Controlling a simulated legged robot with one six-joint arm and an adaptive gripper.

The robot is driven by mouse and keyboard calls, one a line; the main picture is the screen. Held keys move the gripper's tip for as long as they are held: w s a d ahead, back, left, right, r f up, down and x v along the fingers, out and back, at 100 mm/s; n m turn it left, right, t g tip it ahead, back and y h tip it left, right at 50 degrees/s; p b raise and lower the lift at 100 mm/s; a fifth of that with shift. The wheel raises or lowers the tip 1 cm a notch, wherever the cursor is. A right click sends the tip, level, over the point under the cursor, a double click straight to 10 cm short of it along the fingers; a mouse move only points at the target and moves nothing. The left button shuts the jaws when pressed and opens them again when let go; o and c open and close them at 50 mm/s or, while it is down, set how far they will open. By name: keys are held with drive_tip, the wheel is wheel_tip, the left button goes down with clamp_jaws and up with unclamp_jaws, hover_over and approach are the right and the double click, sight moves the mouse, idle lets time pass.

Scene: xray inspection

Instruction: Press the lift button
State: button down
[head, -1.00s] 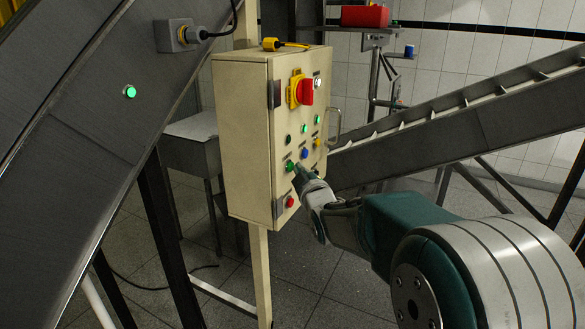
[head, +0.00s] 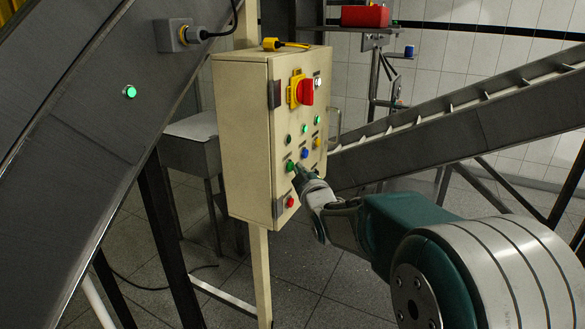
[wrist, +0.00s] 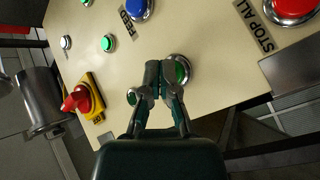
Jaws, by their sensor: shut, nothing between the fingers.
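A cream control box (head: 240,140) stands on a post in the head view. A green button (head: 290,166) sits low on its front face, left of a blue button (head: 304,154). In the wrist view the large green button (wrist: 183,69) with a metal ring shows just behind and right of my fingertips. No lift label is readable; my fingers may hide that button's label. My gripper (head: 297,169) is shut and empty at the panel, right beside the green button in the head view; its fingertips (wrist: 160,76) overlap the ring's edge. I cannot tell whether they touch it.
The blue button (wrist: 140,8) is labelled FEED and the red button (wrist: 292,8) STOP ALL. A red-and-yellow rotary switch (head: 302,91) is higher on the panel. A sloped conveyor (head: 450,125) runs behind on the right; a dark sloped chute (head: 80,130) stands left.

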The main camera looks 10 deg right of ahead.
drive_tip(key=shift+a, duration=0.1)
drive_tip(key=shift+w+a+r, duration=0.1)
drive_tip(key=shift+w+a, duration=0.1)
drive_tip(key=shift+s+d, duration=0.1)
drive_tip(key=shift+d, duration=0.05)
drive_tip(key=shift+s+d, duration=0.15)
idle(0.3)
drive_tip(key=s+d, duration=0.3)
drive_tip(key=d, duration=0.2)
drive_tip(key=shift+s, duration=0.3)
idle(0.3)
idle(0.3)
